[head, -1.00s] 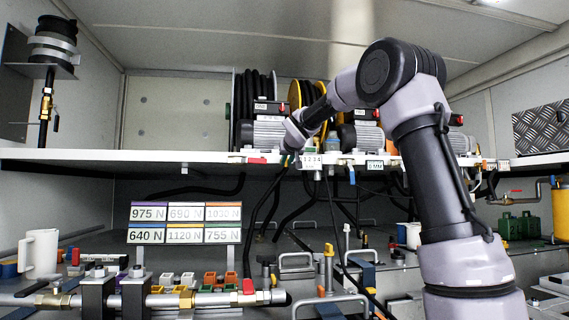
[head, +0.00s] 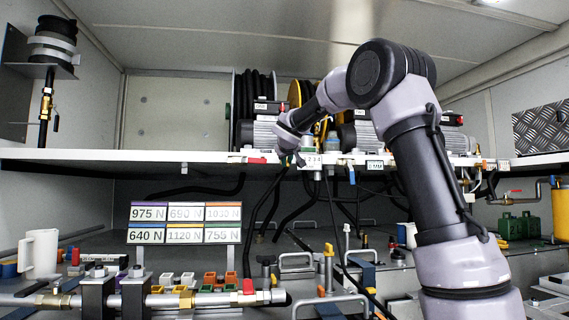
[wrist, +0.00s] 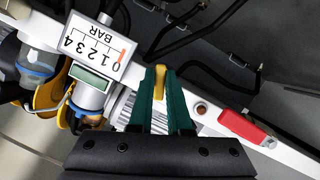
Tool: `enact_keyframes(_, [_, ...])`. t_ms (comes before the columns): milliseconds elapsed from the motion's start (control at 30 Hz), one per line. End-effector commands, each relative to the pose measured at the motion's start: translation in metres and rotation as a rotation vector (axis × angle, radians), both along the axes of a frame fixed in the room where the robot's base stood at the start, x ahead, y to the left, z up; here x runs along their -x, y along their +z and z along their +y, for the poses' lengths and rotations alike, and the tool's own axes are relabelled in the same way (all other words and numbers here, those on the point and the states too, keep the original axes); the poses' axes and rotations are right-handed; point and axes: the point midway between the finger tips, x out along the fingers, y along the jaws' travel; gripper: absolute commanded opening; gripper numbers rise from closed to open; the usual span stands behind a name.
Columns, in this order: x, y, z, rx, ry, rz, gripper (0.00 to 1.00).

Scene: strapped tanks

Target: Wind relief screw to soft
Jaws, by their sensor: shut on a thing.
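My gripper (wrist: 161,98) has green fingers and is shut on a narrow yellow piece (wrist: 159,82), which looks like the relief screw's handle. Most of this piece is hidden between the fingers. A white scale plate (wrist: 92,47) marked 0 to 4 BAR stands just left of the fingers in the wrist view, with an orange pointer (wrist: 122,51) near 0. In the head view my gripper (head: 291,160) is at the shelf's front edge, beside the scale plate (head: 313,160), and covers its left end.
The white shelf (head: 130,155) carries motors and hose reels. A red lever (wrist: 243,129) lies right of my gripper in the wrist view. Dark hoses (head: 271,200) hang below the shelf. A board of force labels (head: 184,222) stands lower left, above pipes and clamps.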

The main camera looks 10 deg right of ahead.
Motion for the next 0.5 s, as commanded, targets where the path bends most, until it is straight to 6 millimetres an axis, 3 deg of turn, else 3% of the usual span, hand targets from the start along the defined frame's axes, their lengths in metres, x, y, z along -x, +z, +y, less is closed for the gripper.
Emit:
enact_keyframes(333, [0.0,-0.0004,0.0001,0.032,0.001,0.0,0.0])
enact_keyframes(500, [0.0,-0.0013,0.0019,0.218,0.002,0.002,0.0])
